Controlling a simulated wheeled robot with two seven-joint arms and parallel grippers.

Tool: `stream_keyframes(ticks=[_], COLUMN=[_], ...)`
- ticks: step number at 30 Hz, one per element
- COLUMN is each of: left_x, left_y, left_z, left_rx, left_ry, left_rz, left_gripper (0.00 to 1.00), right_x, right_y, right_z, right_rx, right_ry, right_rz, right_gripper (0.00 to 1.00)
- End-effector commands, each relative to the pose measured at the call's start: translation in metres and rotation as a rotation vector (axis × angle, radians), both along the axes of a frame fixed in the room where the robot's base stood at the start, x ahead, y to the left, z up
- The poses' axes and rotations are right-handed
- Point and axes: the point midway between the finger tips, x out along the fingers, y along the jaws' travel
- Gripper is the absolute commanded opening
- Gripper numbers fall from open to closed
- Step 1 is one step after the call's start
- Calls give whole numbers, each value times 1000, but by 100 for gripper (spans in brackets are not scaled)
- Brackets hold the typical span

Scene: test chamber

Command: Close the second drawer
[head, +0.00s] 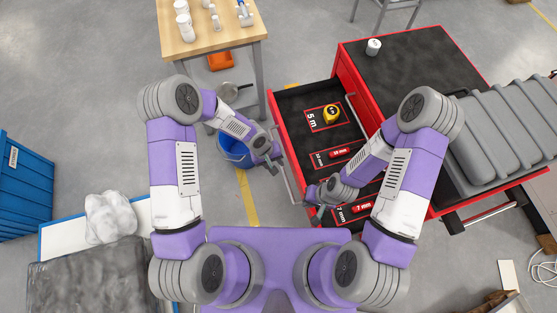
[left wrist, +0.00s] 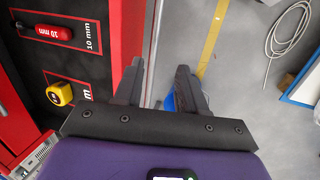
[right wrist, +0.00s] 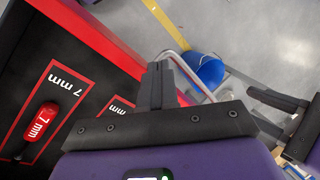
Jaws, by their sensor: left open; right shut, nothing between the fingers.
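The open drawer (head: 282,102) sticks out to the left from the red cabinet (head: 346,72). Its black insert holds a yellow tape measure (head: 331,114) and red tools (head: 339,153) in labelled outlines. A silver bar handle (head: 289,183) runs along the drawer's front. My left gripper (head: 277,157) is open at the drawer's front; in the left wrist view the handle (left wrist: 153,55) appears between its fingers, contact unclear. My right gripper (head: 318,198) is shut and empty by the drawer's near end; the right wrist view shows its fingers beside the red front wall (right wrist: 95,35).
A wooden table (head: 205,28) with white bottles stands at the upper left. A blue bucket (head: 232,150) is on the floor left of the drawer. A grey ribbed case (head: 505,125) lies on the cabinet at right. Floor left of the drawer front is mostly clear.

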Motion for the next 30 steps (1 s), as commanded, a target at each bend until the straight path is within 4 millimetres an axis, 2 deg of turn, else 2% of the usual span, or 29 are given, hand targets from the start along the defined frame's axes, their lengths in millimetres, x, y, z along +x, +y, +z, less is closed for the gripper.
stream_keyframes(ticks=[3,8,11,21,25,30], left_x=[23,38,39,41,42,43], left_y=[-4,-5,-7,-16,-17,-18], left_z=[2,3,-6,-57,-67,-69], left_rx=[56,93,97,95,96,96], left_ry=[-32,-53,-54,-53,-55,-55], left_rz=[27,53,57,58,57,58], left_gripper=[40,40,40,40,40,40], right_x=[0,0,0,0,0,0], right_y=[0,0,0,0,0,0], right_z=[-3,-5,-6,-10,-11,-11], right_rx=[0,0,0,0,0,0], right_ry=[0,0,0,0,0,0], right_rz=[0,0,1,0,0,0], right_gripper=[0,0,0,0,0,0])
